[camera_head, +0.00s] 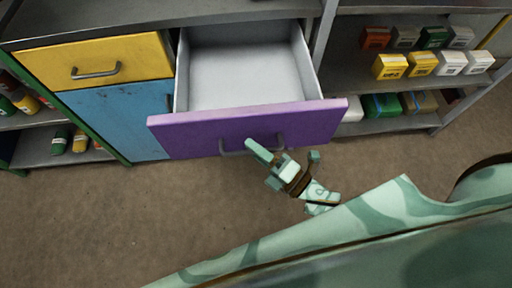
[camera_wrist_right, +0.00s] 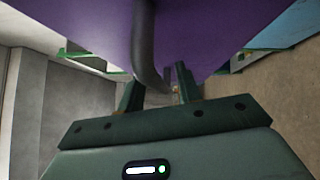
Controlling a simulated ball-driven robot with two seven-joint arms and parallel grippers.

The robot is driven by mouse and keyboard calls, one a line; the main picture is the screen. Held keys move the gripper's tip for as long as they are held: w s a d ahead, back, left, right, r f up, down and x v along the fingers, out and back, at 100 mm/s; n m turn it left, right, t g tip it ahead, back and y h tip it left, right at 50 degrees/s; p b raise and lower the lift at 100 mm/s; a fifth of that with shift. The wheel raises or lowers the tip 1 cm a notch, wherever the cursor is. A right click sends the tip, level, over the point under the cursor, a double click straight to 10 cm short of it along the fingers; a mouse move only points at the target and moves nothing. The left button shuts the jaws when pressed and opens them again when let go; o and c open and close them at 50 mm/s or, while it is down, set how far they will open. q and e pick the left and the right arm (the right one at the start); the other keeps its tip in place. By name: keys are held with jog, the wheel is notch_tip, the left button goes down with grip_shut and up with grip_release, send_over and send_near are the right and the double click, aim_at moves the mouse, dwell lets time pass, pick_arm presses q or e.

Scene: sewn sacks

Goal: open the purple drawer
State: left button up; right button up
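The purple drawer (camera_head: 190,134) stands pulled well out of the cabinet, and its pale inside (camera_head: 245,75) shows empty. Its dark bar handle (camera_head: 232,153) is on the front face. My right gripper (camera_head: 282,150) is at the right part of this handle, in front of the drawer. In the right wrist view, the handle (camera_wrist_right: 145,40) runs down between the two spread fingers of my right gripper (camera_wrist_right: 157,80), with space left between them. The purple front (camera_wrist_right: 220,35) fills the top of that view. My left gripper is not in view.
A yellow drawer (camera_head: 125,55) and a blue door (camera_head: 125,112) are to the left, both shut. Shelves with small boxes (camera_head: 390,66) stand to the right, and shelves with bottles (camera_head: 60,138) at far left. The brown floor in front is clear.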

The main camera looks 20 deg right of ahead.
jog(key=shift+s, duration=0.1)
dwell(0.3)
pick_arm(q)
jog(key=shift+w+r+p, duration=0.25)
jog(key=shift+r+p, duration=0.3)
jog(key=shift+p, duration=0.05)
pick_arm(e)
jog(key=v, duration=1.6)
jog(key=shift+s, duration=0.1)
